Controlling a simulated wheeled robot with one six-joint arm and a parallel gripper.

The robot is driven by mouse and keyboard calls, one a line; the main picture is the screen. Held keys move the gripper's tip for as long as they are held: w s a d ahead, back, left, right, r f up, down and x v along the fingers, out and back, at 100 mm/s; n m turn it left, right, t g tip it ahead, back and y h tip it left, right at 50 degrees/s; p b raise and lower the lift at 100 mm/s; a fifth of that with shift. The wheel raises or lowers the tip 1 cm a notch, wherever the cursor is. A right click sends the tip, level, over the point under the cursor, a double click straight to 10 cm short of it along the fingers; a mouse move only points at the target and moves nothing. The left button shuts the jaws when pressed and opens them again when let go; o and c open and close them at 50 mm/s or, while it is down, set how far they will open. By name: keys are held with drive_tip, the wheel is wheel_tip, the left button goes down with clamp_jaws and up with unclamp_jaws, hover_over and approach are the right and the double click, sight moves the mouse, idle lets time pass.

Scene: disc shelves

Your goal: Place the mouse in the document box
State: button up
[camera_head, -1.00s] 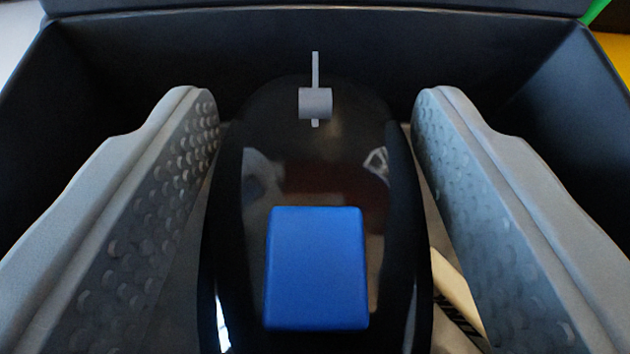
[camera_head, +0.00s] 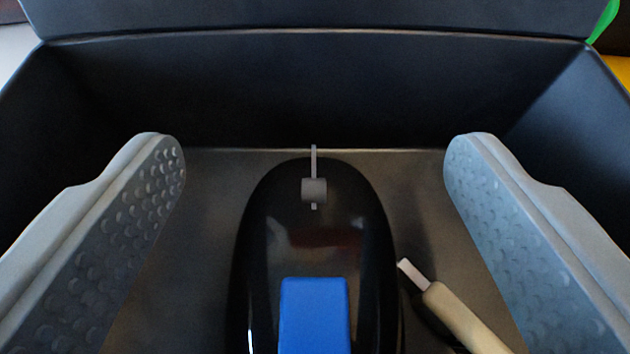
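The mouse (camera_head: 313,235) is glossy black with a grey scroll wheel and a blue patch. It lies on the floor of the dark document box (camera_head: 300,85), in the lower middle of the view; its near end is cut off by the frame. My gripper (camera_head: 314,165) is open, with one grey dimpled finger on each side of the mouse. A clear gap shows between each finger and the mouse. The fingers reach down inside the box walls.
A tool with a pale handle and short metal tip (camera_head: 455,315) lies in the box, just right of the mouse. The box's far wall and side walls stand around the fingers. Green and yellow things show outside at the upper right corner.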

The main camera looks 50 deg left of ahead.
drive_tip(key=shift+s+f, duration=0.1)
drive_tip(key=shift+f, duration=0.2)
drive_tip(key=shift+r, duration=0.55)
drive_tip(key=v, duration=1.2)
drive_tip(key=shift+r, duration=0.25)
drive_tip(key=s+d+r+m+t+h, duration=0.2)
drive_tip(key=d+r+m+t+h, duration=0.1)
drive_tip(key=d+r, duration=0.65)
drive_tip(key=s+d+r+m+t+h, duration=0.2)
drive_tip(key=d+r+t, duration=0.1)
drive_tip(key=d+r, duration=0.65)
drive_tip(key=s+d+r+m+t+h, duration=0.1)
drive_tip(key=s+d+r+m+h, duration=0.1)
drive_tip(key=s+d+r, duration=0.2)
drive_tip(key=s+d+r+m+t+h, duration=0.1)
drive_tip(key=s+d+r+m+h, duration=0.1)
drive_tip(key=s+d, duration=0.7)
drive_tip(key=s+r+h, duration=0.1)
drive_tip(key=s+r, duration=0.1)
drive_tip(key=s, duration=0.2)
drive_tip(key=shift+d+m, duration=0.25)
drive_tip(key=shift+m, duration=0.15)
